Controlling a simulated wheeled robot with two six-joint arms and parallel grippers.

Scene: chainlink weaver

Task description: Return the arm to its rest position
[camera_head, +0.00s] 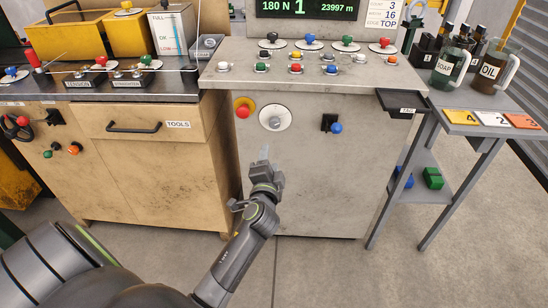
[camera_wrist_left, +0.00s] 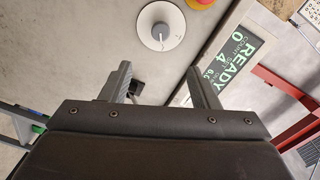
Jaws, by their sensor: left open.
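My left gripper (camera_head: 262,167) is in front of the grey machine cabinet (camera_head: 310,190), below its round white dial (camera_head: 275,118). In the left wrist view the two fingers of the gripper (camera_wrist_left: 158,70) stand wide apart with nothing held between them. The white dial with its grey knob (camera_wrist_left: 160,28) shows beyond the fingertips, apart from them. My left arm reaches up from the bottom of the head view. My right gripper is not in view.
A red button on a yellow base (camera_head: 243,108) and a blue knob (camera_head: 336,128) sit on the cabinet front. A wooden tool cabinet (camera_head: 150,180) stands at left. At right, a side table (camera_head: 465,100) carries soap (camera_head: 450,66) and oil (camera_head: 492,70) jugs. Floor at lower right is clear.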

